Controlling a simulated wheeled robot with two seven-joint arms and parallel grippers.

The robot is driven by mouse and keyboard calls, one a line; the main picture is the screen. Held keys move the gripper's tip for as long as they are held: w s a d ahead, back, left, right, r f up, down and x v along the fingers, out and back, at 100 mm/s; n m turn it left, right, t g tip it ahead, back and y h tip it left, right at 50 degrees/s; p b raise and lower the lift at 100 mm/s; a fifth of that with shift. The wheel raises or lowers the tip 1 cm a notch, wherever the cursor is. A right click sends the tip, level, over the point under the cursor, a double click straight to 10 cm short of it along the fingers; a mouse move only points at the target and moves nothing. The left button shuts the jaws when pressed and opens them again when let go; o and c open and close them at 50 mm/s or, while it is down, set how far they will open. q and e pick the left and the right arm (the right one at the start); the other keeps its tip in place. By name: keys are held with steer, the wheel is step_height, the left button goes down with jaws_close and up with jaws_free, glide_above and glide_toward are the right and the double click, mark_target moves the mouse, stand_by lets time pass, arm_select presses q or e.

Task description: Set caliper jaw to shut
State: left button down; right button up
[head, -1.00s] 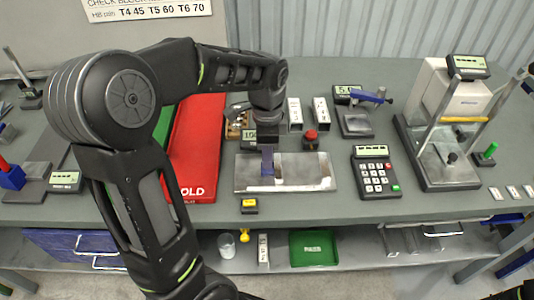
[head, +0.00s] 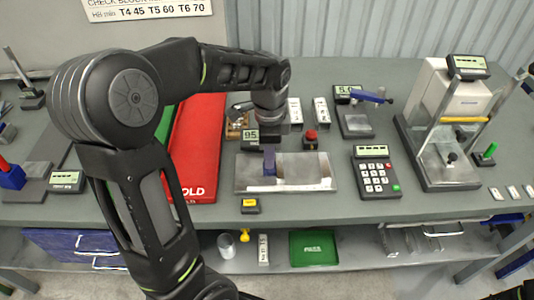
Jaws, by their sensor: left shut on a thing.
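The caliper is a grey metal bed (head: 255,185) on the table in the middle of the head view, with a pale recess. A blue upright jaw (head: 269,165) stands in it, left of the middle, with open space to its right. My left gripper (head: 269,147) comes down from above and is shut on the top of the blue jaw; the fingertips are small and partly hidden by the wrist. A small display (head: 250,135) behind the bed seems to read 95. My right gripper is not in view.
A red tray (head: 196,150) marked HOLD lies left of the bed. A red button box (head: 311,140) is just behind the bed, and a small yellow-topped box (head: 250,206) is in front.

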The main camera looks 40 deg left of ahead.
arm_select(q)
steer(key=w+d, duration=0.4)
steer(key=d, duration=0.1)
steer(key=w+d, duration=0.2)
steer(key=d, duration=0.1)
steer(key=shift+r, duration=0.1)
steer(key=c, duration=1.3)
jaws_free()
steer(key=shift+w+d, duration=0.1)
steer(key=shift+o, duration=0.2)
step_height(320, 180, up, 8)
steer(key=shift+b, duration=0.3)
steer(key=shift+f, duration=0.2)
